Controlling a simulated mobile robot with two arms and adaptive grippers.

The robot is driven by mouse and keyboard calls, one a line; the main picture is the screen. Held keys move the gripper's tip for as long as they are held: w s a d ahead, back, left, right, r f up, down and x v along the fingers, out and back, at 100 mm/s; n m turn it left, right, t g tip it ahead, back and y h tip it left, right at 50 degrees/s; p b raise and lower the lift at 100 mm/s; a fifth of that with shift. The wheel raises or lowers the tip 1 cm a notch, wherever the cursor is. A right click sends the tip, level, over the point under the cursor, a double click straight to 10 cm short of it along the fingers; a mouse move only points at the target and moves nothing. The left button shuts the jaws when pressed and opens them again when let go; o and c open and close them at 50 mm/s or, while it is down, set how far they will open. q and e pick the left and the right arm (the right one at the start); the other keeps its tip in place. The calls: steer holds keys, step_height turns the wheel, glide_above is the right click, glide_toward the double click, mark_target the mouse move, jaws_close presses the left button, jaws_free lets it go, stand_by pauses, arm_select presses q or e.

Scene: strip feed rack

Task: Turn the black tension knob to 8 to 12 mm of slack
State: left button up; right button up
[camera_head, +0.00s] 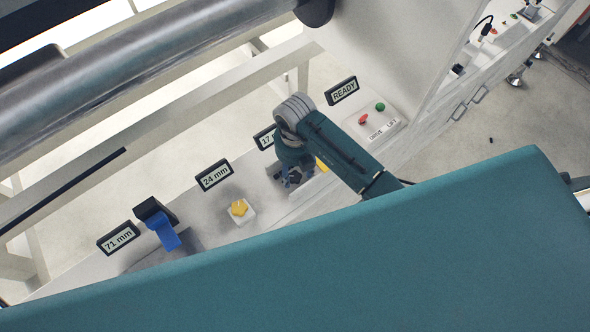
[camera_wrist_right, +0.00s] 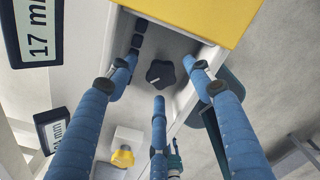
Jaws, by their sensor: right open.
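The black tension knob (camera_wrist_right: 160,74) is a lobed knob on a grey panel, with a small light mark on it, in the right wrist view. My right gripper (camera_head: 291,180) points down over that part of the panel in the head view and hides the knob there. In the right wrist view its blue fingers are spread, with the knob between and beyond their tips; I cannot tell if any finger touches it. The display by the knob (camera_wrist_right: 38,30) reads 17 mm; it is partly hidden in the head view (camera_head: 265,137). My left gripper is not in view.
A yellow block (camera_wrist_right: 205,15) is close beside the black knob. A yellow knob (camera_head: 239,208) sits by a 24 mm display (camera_head: 214,176). A blue flap (camera_head: 162,232) is near a 71 mm display (camera_head: 118,238). A READY display (camera_head: 342,91) stands behind red and green buttons (camera_head: 372,113).

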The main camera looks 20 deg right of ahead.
steer(key=shift+f, duration=0.5)
steer(key=shift+c, duration=0.2)
steer(key=c, duration=1.1)
steer(key=shift+r, duration=0.1)
steer(key=shift+w+d+n, duration=0.1)
steer(key=shift+n, duration=0.2)
